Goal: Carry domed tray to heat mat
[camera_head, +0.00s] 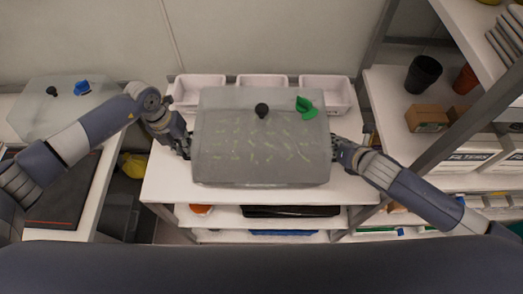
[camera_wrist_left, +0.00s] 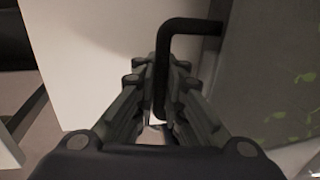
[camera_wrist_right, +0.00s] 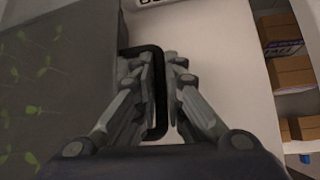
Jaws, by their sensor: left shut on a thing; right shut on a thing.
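The domed tray (camera_head: 225,165) has a cloudy grey cover with a black knob and a green clip (camera_head: 306,107); seedlings show through it. It is level over the white table (camera_head: 165,185); I cannot tell whether it touches the top. My left gripper (camera_head: 186,146) is shut on its left black handle (camera_wrist_left: 161,70). My right gripper (camera_head: 337,151) is shut on its right black handle (camera_wrist_right: 159,95). A dark flat mat (camera_head: 68,190), which looks like the heat mat, lies on the left bench, partly hidden by my left arm.
Another domed tray (camera_head: 50,108) with a blue clip stands on the left bench behind my left arm. Several white bins (camera_head: 200,88) line the table's back. A shelf rack with pots (camera_head: 423,74) and boxes (camera_head: 427,118) is at right. A gap with a yellow object (camera_head: 133,165) separates bench and table.

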